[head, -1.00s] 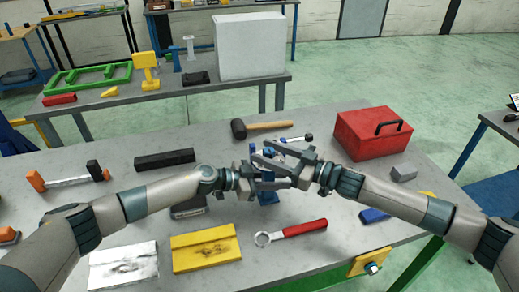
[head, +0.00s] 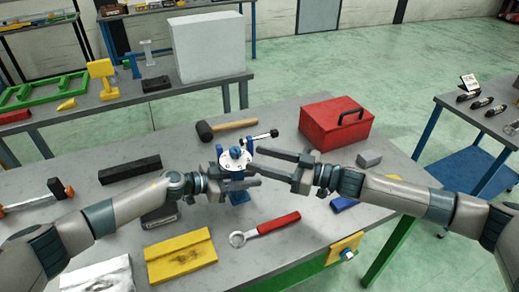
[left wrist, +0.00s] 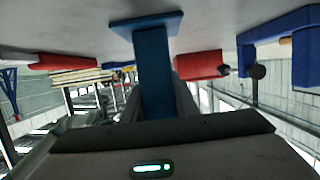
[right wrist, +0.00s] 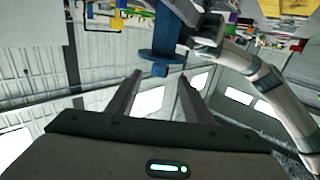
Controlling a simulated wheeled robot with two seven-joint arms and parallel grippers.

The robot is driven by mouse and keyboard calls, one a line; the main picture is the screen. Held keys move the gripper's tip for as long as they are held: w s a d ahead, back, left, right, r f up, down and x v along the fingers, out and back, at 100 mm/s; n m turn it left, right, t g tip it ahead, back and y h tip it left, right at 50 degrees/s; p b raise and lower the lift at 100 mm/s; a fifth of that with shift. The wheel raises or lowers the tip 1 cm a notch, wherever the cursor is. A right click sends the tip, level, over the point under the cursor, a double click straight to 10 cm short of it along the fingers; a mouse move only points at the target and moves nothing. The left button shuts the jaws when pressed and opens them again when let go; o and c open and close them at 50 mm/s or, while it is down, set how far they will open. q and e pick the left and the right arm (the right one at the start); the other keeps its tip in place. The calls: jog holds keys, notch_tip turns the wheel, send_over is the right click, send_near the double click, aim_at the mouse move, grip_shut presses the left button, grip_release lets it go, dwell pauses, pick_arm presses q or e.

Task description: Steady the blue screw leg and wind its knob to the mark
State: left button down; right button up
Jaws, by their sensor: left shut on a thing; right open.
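The blue screw leg (head: 239,195) stands upright on the bench, with a white dial disc (head: 232,162) and a blue knob (head: 236,152) on top. My left gripper (head: 248,176) is shut on the leg's post below the disc. In the left wrist view the blue post (left wrist: 153,75) and its square plate (left wrist: 147,24) show between its fingers. My right gripper (head: 252,160) is open and empty, its fingertips just right of the disc. In the right wrist view the leg's blue upper part (right wrist: 162,45) lies beyond the open fingers. Any mark is too small to read.
A red toolbox (head: 330,127) stands right. A red-handled wrench (head: 270,227) and yellow block (head: 180,256) lie in front, a black bar (head: 130,169) left.

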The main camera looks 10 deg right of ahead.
aim_at(232, 180)
pick_arm(q)
jog(key=c, duration=1.1)
grip_release()
jog(key=shift+p+v, duration=0.95)
jog(key=shift+v, duration=0.3)
jog(key=shift+p+v, duration=1.55)
jog(key=shift+v, duration=1.25)
jog(key=o, duration=0.5)
jog(key=shift+o, duration=0.2)
jog(key=shift+a, duration=0.1)
